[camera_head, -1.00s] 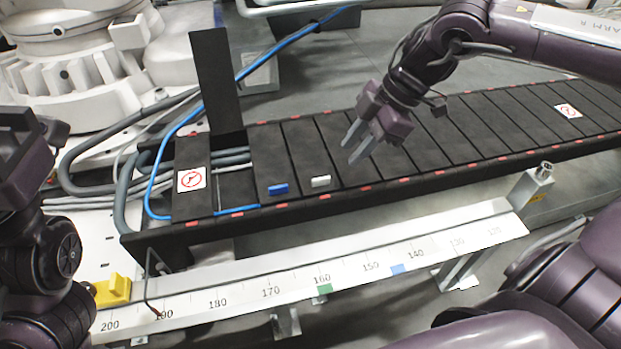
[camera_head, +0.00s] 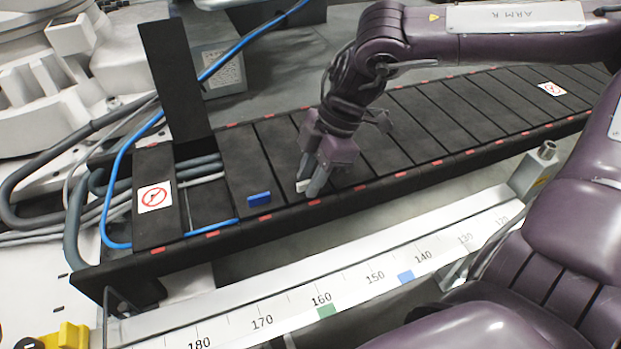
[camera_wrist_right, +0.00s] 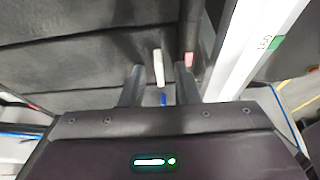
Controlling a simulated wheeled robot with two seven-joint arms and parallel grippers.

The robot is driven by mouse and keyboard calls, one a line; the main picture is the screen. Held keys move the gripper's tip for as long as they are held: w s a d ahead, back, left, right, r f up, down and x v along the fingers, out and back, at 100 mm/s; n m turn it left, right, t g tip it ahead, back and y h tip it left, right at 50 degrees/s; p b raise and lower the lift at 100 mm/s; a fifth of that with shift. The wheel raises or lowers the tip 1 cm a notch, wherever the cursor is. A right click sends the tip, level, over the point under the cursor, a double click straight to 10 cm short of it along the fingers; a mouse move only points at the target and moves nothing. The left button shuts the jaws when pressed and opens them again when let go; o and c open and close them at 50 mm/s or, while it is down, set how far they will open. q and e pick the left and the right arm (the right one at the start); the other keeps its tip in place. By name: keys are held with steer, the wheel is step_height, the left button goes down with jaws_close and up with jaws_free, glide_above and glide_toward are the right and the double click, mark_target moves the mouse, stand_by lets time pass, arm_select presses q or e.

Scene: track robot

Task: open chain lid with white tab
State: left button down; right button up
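The black cable chain has a row of flat lids. The white tab (camera_head: 302,186) stands up near the front edge of one black lid (camera_head: 278,142). My right gripper (camera_head: 309,187) is over this tab, with its fingers open and partly hiding it in the head view. In the right wrist view the white tab (camera_wrist_right: 158,68) shows between the two spread fingers (camera_wrist_right: 159,84), with a gap on each side. I cannot tell whether the fingertips touch the lid. My left gripper is out of view.
A blue tab (camera_head: 259,199) stands on the neighbouring lid to the left. Farther left, one lid (camera_head: 177,85) stands upright beside an open section with grey hoses (camera_head: 200,168). A white ruler rail (camera_head: 290,305) runs along the front. A blue cable (camera_head: 232,70) passes behind.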

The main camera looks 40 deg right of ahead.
jaws_close()
steer(key=shift+r, duration=0.1)
stand_by(0.3)
